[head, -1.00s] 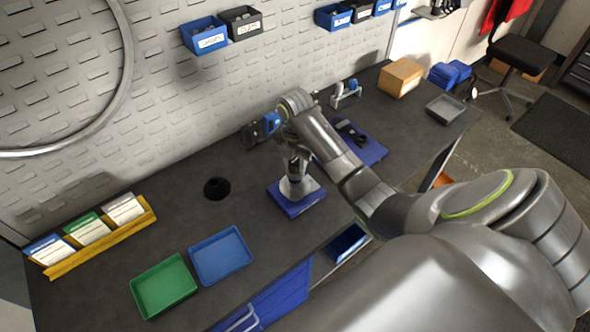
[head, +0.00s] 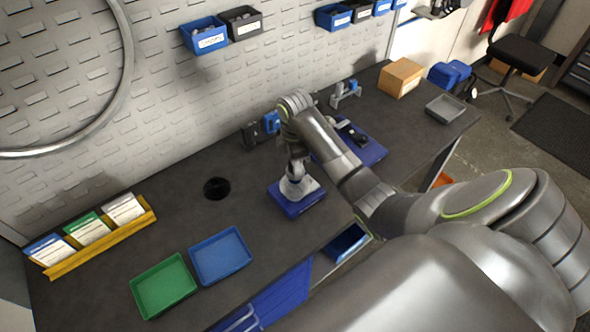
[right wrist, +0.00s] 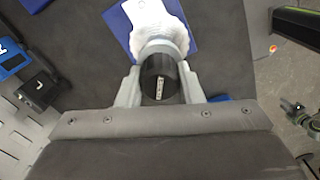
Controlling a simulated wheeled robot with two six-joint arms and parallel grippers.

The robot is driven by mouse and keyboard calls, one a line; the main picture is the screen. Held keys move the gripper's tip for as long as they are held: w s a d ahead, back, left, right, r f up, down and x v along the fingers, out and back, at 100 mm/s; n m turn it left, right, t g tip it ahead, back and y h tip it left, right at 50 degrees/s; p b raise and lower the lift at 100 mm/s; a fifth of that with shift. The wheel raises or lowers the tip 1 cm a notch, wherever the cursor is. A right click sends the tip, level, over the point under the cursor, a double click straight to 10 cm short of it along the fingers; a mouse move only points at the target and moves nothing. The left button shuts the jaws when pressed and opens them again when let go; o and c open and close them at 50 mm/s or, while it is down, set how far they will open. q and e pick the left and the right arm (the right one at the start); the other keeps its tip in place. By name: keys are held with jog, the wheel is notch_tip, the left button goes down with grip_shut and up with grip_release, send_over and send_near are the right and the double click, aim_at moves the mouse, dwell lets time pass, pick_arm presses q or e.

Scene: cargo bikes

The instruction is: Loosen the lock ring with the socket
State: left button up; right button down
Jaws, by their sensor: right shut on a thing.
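My right gripper (right wrist: 158,88) is shut on a black cylindrical socket (right wrist: 158,68) with a small pale label, seen in the right wrist view. The socket's far end meets a pale grey, rounded part on a white body (right wrist: 152,18) that sits on a blue base (right wrist: 115,20). In the head view my right gripper (head: 297,168) points down over this white body (head: 296,188) on its blue base (head: 303,205). The lock ring cannot be made out; the socket and gripper hide that spot.
A green tray (head: 163,287) and a blue tray (head: 220,256) lie at the bench's front left. A black round part (head: 216,188) stands left of the blue base. A second blue mat (head: 365,150) and a cardboard box (head: 400,77) are to the right.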

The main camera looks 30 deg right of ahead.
jog(key=m, duration=0.6)
jog(key=shift+m, duration=0.3)
jog(key=shift+f+b, duration=0.3)
jog(key=shift+f, duration=0.65)
dwell(0.8)
jog(key=c, duration=1.5)
grip_release()
grip_shut()
jog(key=shift+p, duration=0.3)
